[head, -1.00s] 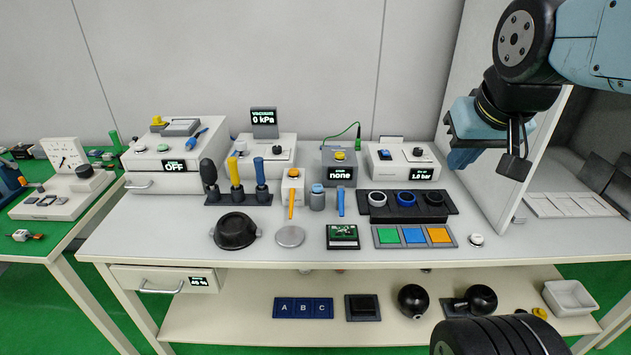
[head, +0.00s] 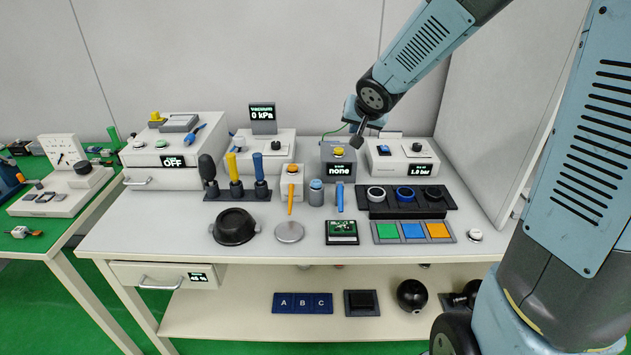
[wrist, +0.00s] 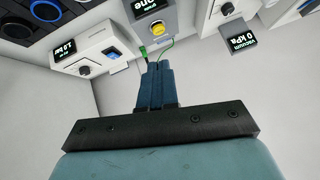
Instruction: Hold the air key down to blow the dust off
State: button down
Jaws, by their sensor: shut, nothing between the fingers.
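The white air unit (head: 400,163) with a "1.0 bar" display stands at the back right of the bench. Its small dark key (head: 384,150) lies left of a dark knob (head: 417,147). In the wrist view the dark key (wrist: 111,52) is left of my gripper (wrist: 157,66), whose blue fingers are together and empty. A green board (head: 342,229) sits in a dark frame at the front. I cannot make out dust.
A grey box (head: 338,160) reading "none", with a yellow button and green cable, stands left of the air unit. The vacuum unit (head: 262,143) is further left. Black, white and blue rings (head: 405,193) sit in front. The wall is close behind the bench.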

aim_at(319, 183)
jog(key=w+a+f+g+y, duration=0.1)
jog(key=w+a+f+y, duration=0.2)
jog(key=a+f, duration=0.4)
jog(key=shift+w+a+y, duration=0.4)
jog(key=shift+a, duration=0.6)
jog(key=shift+f, duration=0.15)
jog(key=shift+f, duration=4.35)
jog(key=shift+f, duration=0.1)
jog(key=shift+f, duration=0.25)
